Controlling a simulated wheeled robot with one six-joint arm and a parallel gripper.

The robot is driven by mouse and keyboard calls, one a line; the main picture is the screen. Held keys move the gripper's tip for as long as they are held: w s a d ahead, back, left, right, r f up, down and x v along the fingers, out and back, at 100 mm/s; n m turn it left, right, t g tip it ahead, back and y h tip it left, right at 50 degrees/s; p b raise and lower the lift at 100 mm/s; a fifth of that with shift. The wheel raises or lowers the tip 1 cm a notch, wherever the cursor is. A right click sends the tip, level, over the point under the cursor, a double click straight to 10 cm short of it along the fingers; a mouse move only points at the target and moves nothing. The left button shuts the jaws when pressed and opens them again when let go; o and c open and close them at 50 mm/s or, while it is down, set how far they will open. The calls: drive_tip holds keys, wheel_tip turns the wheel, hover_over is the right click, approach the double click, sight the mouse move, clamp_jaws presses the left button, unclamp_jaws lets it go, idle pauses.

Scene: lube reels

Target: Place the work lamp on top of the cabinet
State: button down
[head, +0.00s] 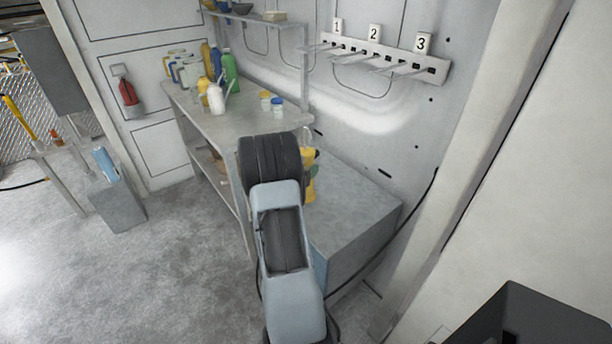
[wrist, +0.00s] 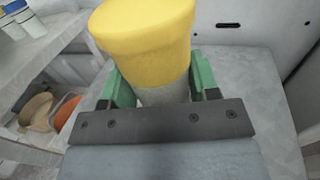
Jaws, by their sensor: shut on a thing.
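The work lamp (wrist: 145,35) has a wide yellow head and a pale grey neck in the wrist view. My gripper (wrist: 160,92) is shut on it, with one green finger on each side of the neck. The cabinet (head: 362,212) is a low grey box with a flat top and a bluish front, right of the bench. The lamp is over or at the cabinet's bench-side end. Its base is hidden, so I cannot tell whether it touches the top.
A workbench (head: 180,98) with several bottles and two small blue-lidded jars (head: 272,103) stands left of the cabinet. A numbered wall rack (head: 380,58) hangs above. A black cable (head: 405,232) runs down beside the cabinet. The cabinet top nearer the camera is clear.

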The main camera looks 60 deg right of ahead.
drive_tip(key=shift+w+d+f, duration=0.15)
drive_tip(key=shift+d+f, duration=0.05)
drive_tip(key=shift+f, duration=0.05)
wheel_tip(320, 180, down, 2)
drive_tip(key=shift+w+d+f, duration=0.1)
drive_tip(key=shift+w+d, duration=0.05)
drive_tip(key=shift+f, duration=0.75)
drive_tip(key=shift+c, duration=1.8)
unclamp_jaws()
